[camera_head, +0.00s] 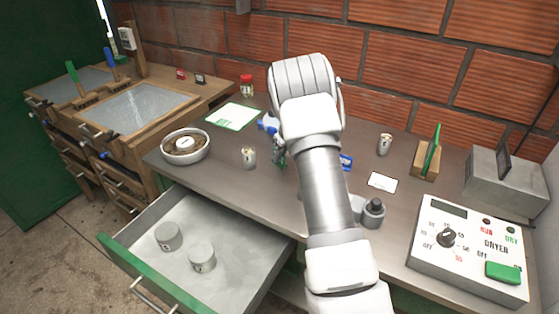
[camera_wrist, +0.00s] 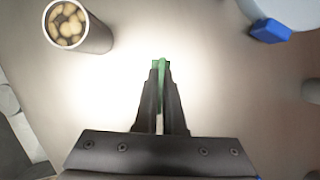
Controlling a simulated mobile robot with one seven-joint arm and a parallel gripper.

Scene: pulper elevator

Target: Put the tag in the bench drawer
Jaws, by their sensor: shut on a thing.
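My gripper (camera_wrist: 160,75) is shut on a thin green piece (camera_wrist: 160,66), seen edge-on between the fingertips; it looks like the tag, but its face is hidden. In the head view my gripper (camera_head: 278,150) is low over the middle of the bench, partly behind my arm. I cannot tell whether the piece touches the bench top. The bench drawer (camera_head: 140,262), with a green front, is pulled open at the lower left, left of and below my gripper. Two grey cylinders (camera_head: 168,236) (camera_head: 202,255) stand in it, with bare floor around them.
A cup of beans (camera_head: 249,157) stands left of my gripper; it also shows in the wrist view (camera_wrist: 85,28). A round bowl (camera_head: 186,146) is near the bench's left end. A blue block (camera_head: 345,162), white card (camera_head: 383,181) and dryer box (camera_head: 468,249) lie to the right.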

